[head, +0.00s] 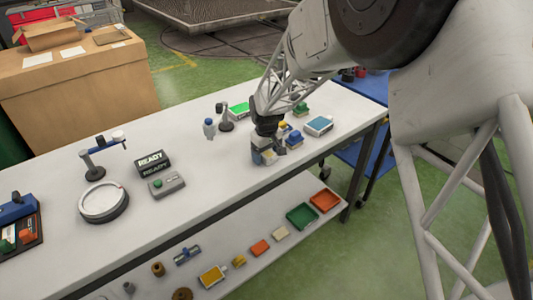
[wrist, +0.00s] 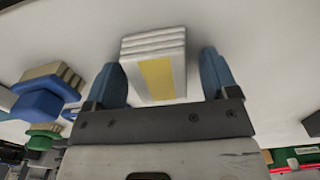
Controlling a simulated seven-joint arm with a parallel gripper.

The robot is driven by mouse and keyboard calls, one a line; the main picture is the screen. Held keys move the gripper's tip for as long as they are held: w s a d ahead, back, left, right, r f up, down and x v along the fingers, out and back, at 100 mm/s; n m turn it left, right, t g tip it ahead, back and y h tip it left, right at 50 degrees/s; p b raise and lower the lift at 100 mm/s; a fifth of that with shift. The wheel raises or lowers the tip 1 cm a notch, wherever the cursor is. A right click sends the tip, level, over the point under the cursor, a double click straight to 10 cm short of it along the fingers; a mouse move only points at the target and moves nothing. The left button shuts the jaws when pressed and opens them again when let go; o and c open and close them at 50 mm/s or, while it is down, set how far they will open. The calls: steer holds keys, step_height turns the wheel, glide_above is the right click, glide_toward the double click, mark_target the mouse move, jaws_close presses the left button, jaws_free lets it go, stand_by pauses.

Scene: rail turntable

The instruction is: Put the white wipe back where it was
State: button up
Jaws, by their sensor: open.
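The white wipe (wrist: 140,48) is a pale folded stack with a yellow band, seen in the wrist view between my two blue fingertips. My gripper (wrist: 161,82) is open, with a finger on either side of the wipe and visible gaps beside it. In the head view my gripper (head: 264,154) is low over the white table, and its fingers largely hide the wipe there. I cannot tell from these views whether the wipe touches the table.
A blue-and-tan block (wrist: 40,103) and a green piece (wrist: 42,137) are close by on the left in the wrist view. A blue-topped tray (head: 318,125) is right of my gripper. A READY sign (head: 152,161) and round dial (head: 103,203) stand left.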

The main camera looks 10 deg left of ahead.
mark_target(268, 153)
steer(key=shift+r, duration=0.1)
step_height(268, 153, up, 12)
stand_by(0.7)
stand_by(0.3)
steer(key=shift+r, duration=0.1)
stand_by(0.4)
steer(key=s+d+r+m+t, duration=0.1)
steer(key=s+d+r+m, duration=0.1)
steer(key=s+d+r, duration=0.55)
steer(key=s+d+r+m, duration=0.2)
steer(key=s+d+r, duration=0.2)
steer(key=s+d, duration=0.5)
steer(key=s+d+m, duration=0.1)
steer(key=s+d, duration=0.3)
steer(key=s, duration=0.3)
steer(key=s+d+m+t, duration=0.1)
steer(key=s+d+m, duration=0.1)
steer(key=s+d, duration=0.2)
steer(key=s+d+m, duration=0.2)
steer(key=s+d, duration=0.2)
steer(key=s, duration=0.7)
steer(key=shift+f+t, duration=0.3)
steer(key=shift+f, duration=0.05)
